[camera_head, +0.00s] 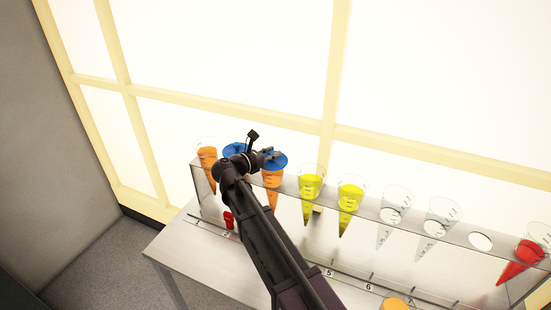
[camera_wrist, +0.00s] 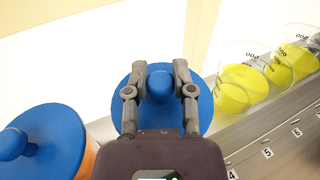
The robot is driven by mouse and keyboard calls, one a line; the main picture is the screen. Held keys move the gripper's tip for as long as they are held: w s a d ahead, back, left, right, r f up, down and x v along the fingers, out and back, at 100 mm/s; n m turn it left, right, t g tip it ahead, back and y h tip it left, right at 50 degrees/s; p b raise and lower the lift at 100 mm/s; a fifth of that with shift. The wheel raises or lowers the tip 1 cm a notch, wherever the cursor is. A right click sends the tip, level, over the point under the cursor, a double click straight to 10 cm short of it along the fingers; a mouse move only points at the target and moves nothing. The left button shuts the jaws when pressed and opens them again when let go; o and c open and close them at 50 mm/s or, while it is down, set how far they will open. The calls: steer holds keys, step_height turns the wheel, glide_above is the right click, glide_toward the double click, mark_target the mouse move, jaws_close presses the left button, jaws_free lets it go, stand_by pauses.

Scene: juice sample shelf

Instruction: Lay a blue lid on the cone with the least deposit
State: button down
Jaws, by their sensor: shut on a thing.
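My gripper (camera_wrist: 160,75) is shut on the knob of a blue lid (camera_wrist: 203,108). In the head view this lid (camera_head: 279,162) is over the mouth of an orange-filled cone (camera_head: 272,180) in the rack. I cannot tell whether it touches the rim. A second blue lid (camera_head: 234,148) is just left of it, partly behind my arm; it also shows in the wrist view (camera_wrist: 55,150) with orange below. An open orange cone (camera_head: 207,158) stands at the far left. Two yellow cones (camera_head: 310,188) (camera_head: 350,197) stand to the right. Deposit levels are too small to compare.
The clear rack (camera_head: 460,234) continues right with two clear cones (camera_head: 395,205) (camera_head: 438,220), an empty hole (camera_head: 480,241) and a red cone (camera_head: 522,262). A small red object (camera_head: 228,220) is low at the left. An orange-filled vessel (camera_head: 395,303) is at the bottom edge. The window is behind.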

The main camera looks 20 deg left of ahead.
steer(key=shift+f, duration=0.15)
steer(key=shift+c, duration=2.3)
jaws_free()
steer(key=p+v, duration=0.1)
steer(key=v, duration=1.1)
steer(key=shift+p, duration=0.4)
